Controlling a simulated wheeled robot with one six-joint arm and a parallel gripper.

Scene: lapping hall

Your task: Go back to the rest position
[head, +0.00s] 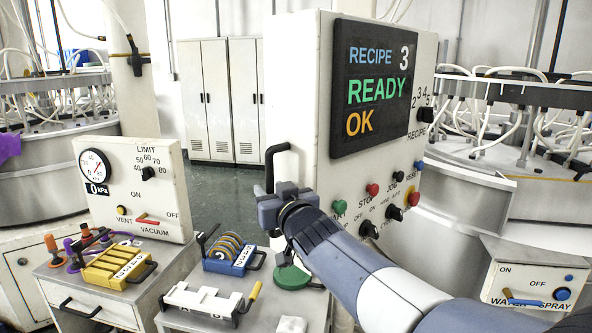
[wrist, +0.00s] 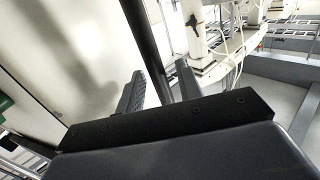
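My gripper (head: 268,193) is in front of the left edge of the tall control cabinet (head: 305,70), just below its black handle (head: 276,150). In the wrist view its two fingers (wrist: 160,72) stand apart, with a dark bar (wrist: 145,35), apparently that handle, running between them. A gap shows on either side of the bar; I cannot tell whether it lies within the fingers' depth or beyond. Nothing is held. My arm reaches in from the lower right.
The cabinet's screen (head: 373,90) reads RECIPE 3, READY, OK. Below my gripper, a bench holds a blue rack (head: 230,262) of rings and a white rack (head: 205,303). A vacuum panel (head: 130,185) stands left, a water-spray box (head: 530,275) right. Grey lockers (head: 205,100) stand behind.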

